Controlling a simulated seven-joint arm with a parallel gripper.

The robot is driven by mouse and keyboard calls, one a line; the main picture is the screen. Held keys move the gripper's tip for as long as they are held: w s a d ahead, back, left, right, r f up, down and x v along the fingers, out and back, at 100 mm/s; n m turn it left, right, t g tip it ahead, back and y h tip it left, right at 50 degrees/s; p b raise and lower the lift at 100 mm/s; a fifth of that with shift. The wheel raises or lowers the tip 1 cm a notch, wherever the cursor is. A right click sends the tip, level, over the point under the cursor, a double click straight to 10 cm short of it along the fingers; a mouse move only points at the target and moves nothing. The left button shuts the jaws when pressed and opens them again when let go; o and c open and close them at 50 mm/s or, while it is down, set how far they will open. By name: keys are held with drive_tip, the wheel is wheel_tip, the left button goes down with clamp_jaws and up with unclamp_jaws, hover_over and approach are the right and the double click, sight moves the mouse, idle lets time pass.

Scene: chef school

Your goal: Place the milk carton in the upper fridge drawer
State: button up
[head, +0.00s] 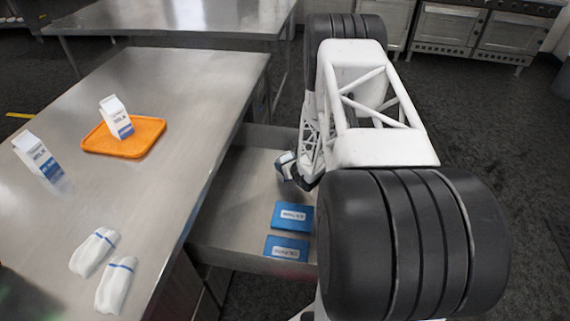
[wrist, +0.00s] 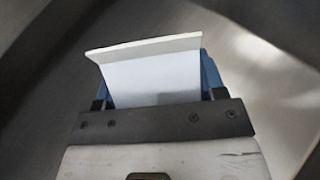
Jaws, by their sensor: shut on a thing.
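My gripper (head: 298,176) is shut on a white and blue milk carton (head: 284,160), mostly hidden behind my arm in the head view. The wrist view shows its white gabled top (wrist: 150,72) between the fingers of my gripper (wrist: 158,100), with blue at its sides. The gripper and carton are over the open metal drawer (head: 236,200), toward its right side. I cannot tell whether the carton touches the drawer floor. Two other milk cartons are on the table: one (head: 116,118) stands on an orange tray (head: 146,140), one (head: 38,156) stands at the left.
Two blue labelled boxes (head: 292,217) (head: 286,248) lie in the near part of the drawer. Two white rolled cloths with blue stripes (head: 94,252) (head: 117,284) lie on the steel table (head: 180,90), whose edge borders the drawer. The drawer's left part is bare.

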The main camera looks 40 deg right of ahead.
sight(289, 152)
drive_tip(key=shift+f, duration=0.1)
drive_tip(key=o, duration=1.2)
drive_tip(key=shift+v, duration=1.05)
drive_tip(key=r, duration=0.6)
drive_tip(key=shift+s, duration=0.4)
drive_tip(key=shift+r, duration=0.8)
